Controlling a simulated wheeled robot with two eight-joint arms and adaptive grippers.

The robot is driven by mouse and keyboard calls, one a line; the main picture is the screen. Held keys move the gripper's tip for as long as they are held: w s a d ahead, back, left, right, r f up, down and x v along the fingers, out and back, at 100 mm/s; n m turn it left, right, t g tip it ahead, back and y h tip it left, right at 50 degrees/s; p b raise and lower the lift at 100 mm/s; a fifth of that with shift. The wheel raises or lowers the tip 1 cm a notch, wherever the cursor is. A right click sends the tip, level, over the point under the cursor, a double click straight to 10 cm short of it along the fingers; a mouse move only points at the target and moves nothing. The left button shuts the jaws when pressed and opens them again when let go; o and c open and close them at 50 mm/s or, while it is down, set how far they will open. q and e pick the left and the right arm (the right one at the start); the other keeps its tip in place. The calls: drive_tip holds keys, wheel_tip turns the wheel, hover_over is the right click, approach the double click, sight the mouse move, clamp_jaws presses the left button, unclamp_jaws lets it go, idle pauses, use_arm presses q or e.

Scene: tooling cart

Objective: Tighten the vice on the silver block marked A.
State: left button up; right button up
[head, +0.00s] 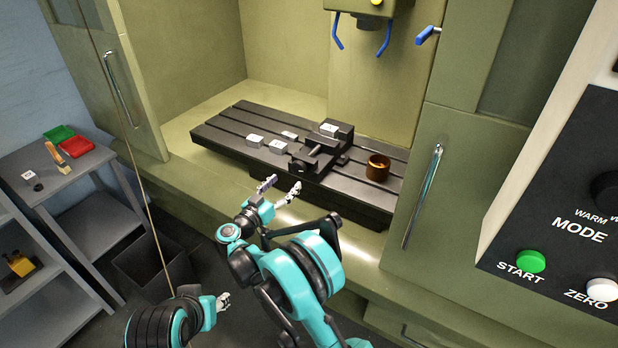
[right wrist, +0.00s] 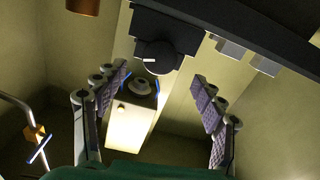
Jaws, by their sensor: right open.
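The black vice (head: 318,152) stands on the slotted machine table. A silver block (head: 329,129) with a white label sits at its back jaw; the letter is too small to read. The vice's dark round screw end (head: 297,166) faces front left; it shows with a white mark in the right wrist view (right wrist: 155,57). My right gripper (head: 281,188) is open and empty, in front of the screw end and apart from it. Its spread fingers also show in the right wrist view (right wrist: 161,86). My left gripper (head: 222,301) is low at the bottom, its fingers too small to judge.
Several labelled silver blocks (head: 254,140) lie on the machine table (head: 225,130) left of the vice. A brown cup (head: 377,168) stands right of it. A spindle head with blue handles (head: 361,35) hangs above. A side shelf (head: 75,170) holds red and green trays.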

sight(297, 171)
drive_tip(key=b+x, duration=0.1)
drive_tip(key=x, duration=0.5)
drive_tip(key=shift+w+d+f, duration=0.1)
drive_tip(key=shift+d+f, duration=0.05)
drive_tip(key=shift+w+d+b, duration=0.35)
drive_tip(key=shift+w, duration=0.2)
drive_tip(key=c, duration=1.2)
